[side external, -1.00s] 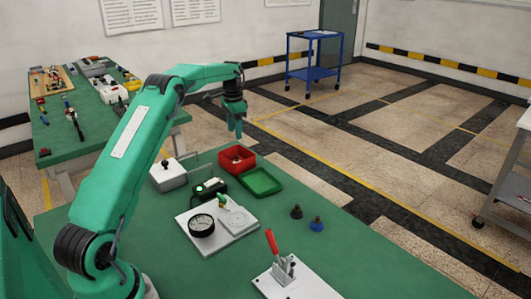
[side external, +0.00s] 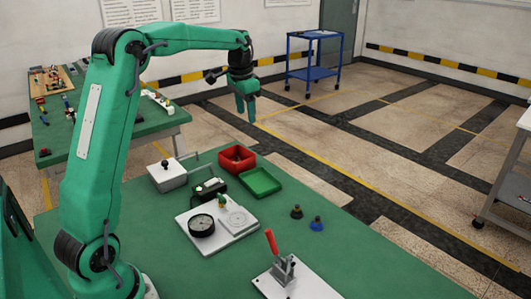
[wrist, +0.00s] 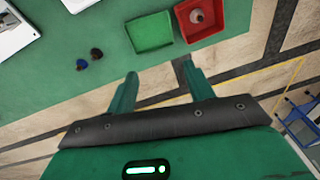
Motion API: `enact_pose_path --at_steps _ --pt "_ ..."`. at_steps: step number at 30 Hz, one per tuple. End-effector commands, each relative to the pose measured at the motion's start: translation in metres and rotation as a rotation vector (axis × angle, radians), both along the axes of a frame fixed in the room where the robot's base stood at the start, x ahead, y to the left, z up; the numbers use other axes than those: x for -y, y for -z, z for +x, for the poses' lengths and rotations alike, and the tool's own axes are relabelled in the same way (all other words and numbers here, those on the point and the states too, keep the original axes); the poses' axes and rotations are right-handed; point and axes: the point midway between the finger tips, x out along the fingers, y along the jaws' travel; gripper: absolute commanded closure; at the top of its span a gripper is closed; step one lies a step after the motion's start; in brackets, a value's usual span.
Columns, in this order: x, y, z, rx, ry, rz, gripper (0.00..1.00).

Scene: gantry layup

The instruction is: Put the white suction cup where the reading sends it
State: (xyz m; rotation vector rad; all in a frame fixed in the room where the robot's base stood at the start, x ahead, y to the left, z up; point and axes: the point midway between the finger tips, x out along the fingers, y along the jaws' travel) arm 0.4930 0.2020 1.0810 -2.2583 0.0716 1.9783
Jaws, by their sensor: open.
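A pale, roundish piece (wrist: 197,16) lies in the red tray (wrist: 218,22) in the wrist view; it looks like the white suction cup. The red tray also shows in the side view (side external: 249,166), its contents small and dark there. An empty green tray (side external: 262,182) sits beside it. My gripper (side external: 246,116) is open and empty, raised above and beyond the trays. Its fingers (wrist: 159,71) show apart in the wrist view.
A dark brown cup (side external: 297,211) and a blue cup (side external: 316,223) stand on the green table. A plate with a red-handled clamp (side external: 272,241) is at the front. A white box (side external: 168,176) stands left of the device. The table's right part is clear.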

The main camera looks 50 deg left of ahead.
Motion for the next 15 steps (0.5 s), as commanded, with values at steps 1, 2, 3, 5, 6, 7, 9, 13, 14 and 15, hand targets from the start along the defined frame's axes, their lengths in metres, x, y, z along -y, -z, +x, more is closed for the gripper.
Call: enact_pose_path --at_steps 1,2,3,5,6,7,9,13,14,15 --pt "0.012 -0.009 -0.007 0.016 0.0 0.003 0.48" --pt "0.018 -0.013 -0.012 0.022 -0.003 0.004 0.48" --pt "0.027 -0.018 -0.018 0.031 -0.007 0.005 0.48" --pt "0.039 -0.026 -0.027 0.048 -0.012 0.006 0.48" --pt "0.047 -0.03 -0.034 0.058 -0.015 0.006 0.48" --pt "0.052 -0.033 -0.039 0.066 -0.018 0.007 0.48" --pt "0.066 -0.039 -0.051 0.084 -0.023 0.007 0.48" --pt "0.09 -0.048 -0.075 0.118 -0.035 0.005 0.48" --pt "0.095 -0.049 -0.081 0.126 -0.038 0.003 0.48" --pt "0.102 -0.051 -0.089 0.136 -0.041 0.001 0.48"
